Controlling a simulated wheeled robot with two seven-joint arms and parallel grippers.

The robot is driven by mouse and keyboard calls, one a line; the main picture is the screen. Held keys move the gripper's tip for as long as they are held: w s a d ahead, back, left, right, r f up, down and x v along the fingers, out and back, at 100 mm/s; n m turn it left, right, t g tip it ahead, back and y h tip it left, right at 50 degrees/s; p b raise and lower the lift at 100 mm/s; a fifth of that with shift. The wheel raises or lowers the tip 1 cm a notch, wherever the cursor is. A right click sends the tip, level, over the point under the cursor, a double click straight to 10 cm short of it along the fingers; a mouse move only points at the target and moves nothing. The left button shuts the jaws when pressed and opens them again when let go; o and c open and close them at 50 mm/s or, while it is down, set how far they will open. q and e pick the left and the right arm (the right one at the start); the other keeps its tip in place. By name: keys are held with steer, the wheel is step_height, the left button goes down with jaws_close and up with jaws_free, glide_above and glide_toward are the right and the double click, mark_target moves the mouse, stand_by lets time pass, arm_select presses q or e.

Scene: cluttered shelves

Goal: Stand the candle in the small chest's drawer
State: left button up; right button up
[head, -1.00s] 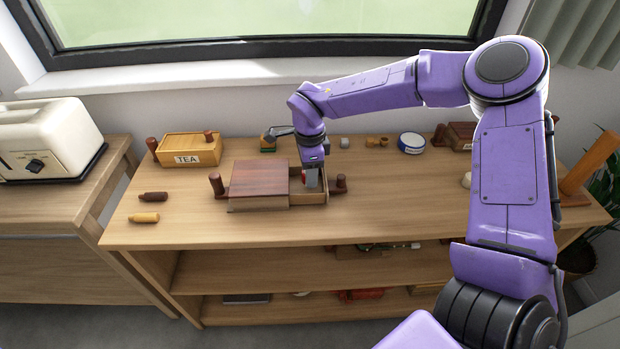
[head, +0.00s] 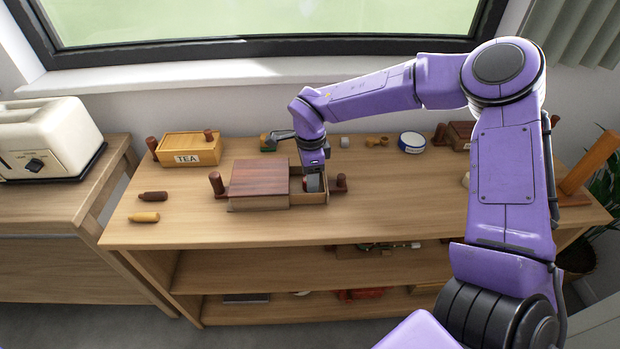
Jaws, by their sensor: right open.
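The small chest (head: 259,182) is a dark reddish-brown box on the shelf top. Its drawer (head: 309,199) is pulled out to the right, with a dark knob (head: 338,184) at its end. My right gripper (head: 314,184) points down into the open drawer, with its jaws open. A small greyish shape shows at the fingers, low in the drawer. It may be the candle, but it is too small and too covered to be sure. My left gripper is out of view.
A yellow TEA box (head: 187,149) stands at the back left. Two small bottle-like pieces, dark (head: 153,196) and yellow (head: 145,217), lie at the front left. A round blue-and-white tin (head: 412,142) and a dark box (head: 459,135) stand behind. The front right top is clear.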

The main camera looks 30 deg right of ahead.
step_height(320, 180, up, 11)
